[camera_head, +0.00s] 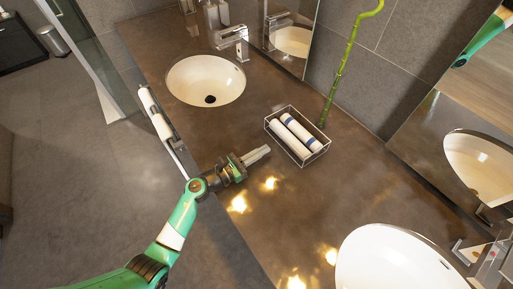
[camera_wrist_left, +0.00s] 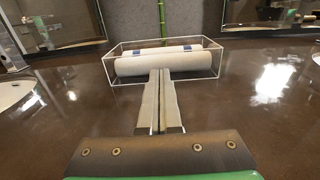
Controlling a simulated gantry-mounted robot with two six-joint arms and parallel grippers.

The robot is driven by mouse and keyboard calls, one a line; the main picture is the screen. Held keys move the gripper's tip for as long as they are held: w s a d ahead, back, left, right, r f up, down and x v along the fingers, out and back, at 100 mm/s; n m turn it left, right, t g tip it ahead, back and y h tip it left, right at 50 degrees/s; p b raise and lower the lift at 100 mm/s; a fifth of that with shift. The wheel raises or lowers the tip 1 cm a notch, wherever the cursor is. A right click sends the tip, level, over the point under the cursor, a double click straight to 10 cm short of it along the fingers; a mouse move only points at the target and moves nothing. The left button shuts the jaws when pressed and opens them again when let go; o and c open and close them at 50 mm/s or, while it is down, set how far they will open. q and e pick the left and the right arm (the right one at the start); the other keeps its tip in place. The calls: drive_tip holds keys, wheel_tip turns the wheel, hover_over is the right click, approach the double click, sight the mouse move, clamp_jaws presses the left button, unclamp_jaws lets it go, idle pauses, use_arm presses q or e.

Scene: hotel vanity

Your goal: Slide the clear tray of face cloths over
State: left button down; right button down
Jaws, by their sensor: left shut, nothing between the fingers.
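The clear tray (camera_head: 318,156) with thin pale edges sits on the brown vanity counter between the two basins. Two rolled white face cloths (camera_head: 298,134) with blue bands lie side by side in it. My left gripper (camera_head: 266,151) is shut and empty, just left of the tray, with its tips pointing at the tray's near long side. In the left wrist view the gripper (camera_wrist_left: 160,72) points straight at the tray (camera_wrist_left: 216,62), and its tips overlap the lower edge of the front roll (camera_wrist_left: 150,66). I cannot tell whether the tips touch the tray. My right gripper is not in view.
A round basin (camera_head: 206,80) with a chrome tap (camera_head: 234,40) lies beyond, to the upper left. A second basin (camera_head: 385,262) is at lower right. A green bamboo stalk (camera_head: 341,70) stands behind the tray near the wall. The counter right of the tray is clear.

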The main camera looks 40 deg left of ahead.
use_arm(q)
drive_tip(key=s, duration=0.2)
drive_tip(key=s+a, duration=0.1)
drive_tip(key=s, duration=0.2)
drive_tip(key=s+p, duration=0.1)
drive_tip(key=s, duration=0.2)
drive_tip(key=shift+s+a, duration=0.25)
drive_tip(key=shift+a, duration=0.05)
